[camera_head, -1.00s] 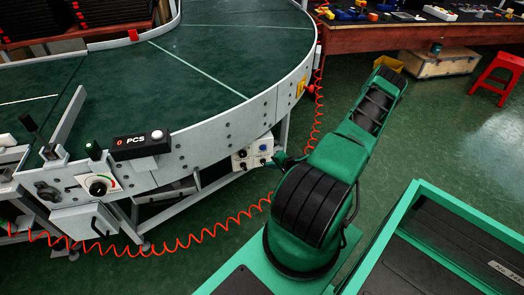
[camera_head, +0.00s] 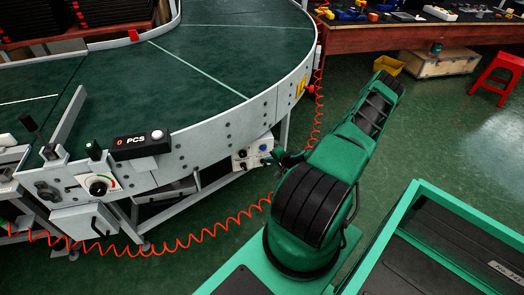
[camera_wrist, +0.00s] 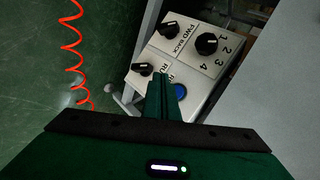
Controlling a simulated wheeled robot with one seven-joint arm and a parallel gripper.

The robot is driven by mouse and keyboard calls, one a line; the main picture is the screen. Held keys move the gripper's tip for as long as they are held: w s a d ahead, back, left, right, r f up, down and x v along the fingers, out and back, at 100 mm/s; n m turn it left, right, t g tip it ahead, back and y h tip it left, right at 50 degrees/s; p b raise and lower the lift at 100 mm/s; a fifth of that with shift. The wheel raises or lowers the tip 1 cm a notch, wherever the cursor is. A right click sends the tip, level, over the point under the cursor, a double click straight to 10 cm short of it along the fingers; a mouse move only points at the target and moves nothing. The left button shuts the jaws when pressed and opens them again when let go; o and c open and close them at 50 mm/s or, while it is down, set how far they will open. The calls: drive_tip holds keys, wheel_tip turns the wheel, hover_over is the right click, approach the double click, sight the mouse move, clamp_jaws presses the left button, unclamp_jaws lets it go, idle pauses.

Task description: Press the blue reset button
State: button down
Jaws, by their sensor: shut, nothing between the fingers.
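The blue button (camera_wrist: 180,91) is round and sits on a white control box (camera_wrist: 153,53), close to the right of my fingertips in the wrist view. It also shows in the head view (camera_head: 263,148) on the box under the conveyor's outer edge. My gripper (camera_wrist: 163,80) has its green fingers together and empty, pointing at the box. The fingers cover part of the panel and its label. In the head view my gripper (camera_head: 280,158) is just right of the box. I cannot tell how far the fingertips are from the panel.
Several black knobs, one of them a numbered dial (camera_wrist: 207,43), are on the same box. A coiled red hose (camera_head: 230,222) hangs near it. The curved conveyor (camera_head: 225,112) stands above and left. Green floor is open on the right, towards a red stool (camera_head: 499,75).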

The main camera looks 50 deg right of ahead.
drive_tip(key=shift+w+d, duration=0.65)
drive_tip(key=shift+w, duration=0.35)
drive_tip(key=shift+w+d, duration=0.6)
drive_tip(key=shift+w, duration=0.4)
drive_tip(key=shift+w, duration=0.1)
idle(0.6)
drive_tip(key=shift+w+d, duration=0.15)
drive_tip(key=shift+d, duration=0.05)
drive_tip(key=shift+w+d, duration=0.2)
drive_tip(key=shift+w, duration=0.15)
idle(0.8)
drive_tip(key=shift+s, duration=0.1)
drive_tip(key=shift+s+a+r, duration=0.1)
drive_tip(key=shift+s+a, duration=0.35)
drive_tip(key=shift+s, duration=0.15)
drive_tip(key=shift+s, duration=0.1)
drive_tip(key=s+a, duration=0.1)
drive_tip(key=s, duration=0.1)
drive_tip(key=s+a, duration=0.1)
drive_tip(key=s, duration=0.1)
drive_tip(key=shift+a, duration=0.3)
idle(0.4)
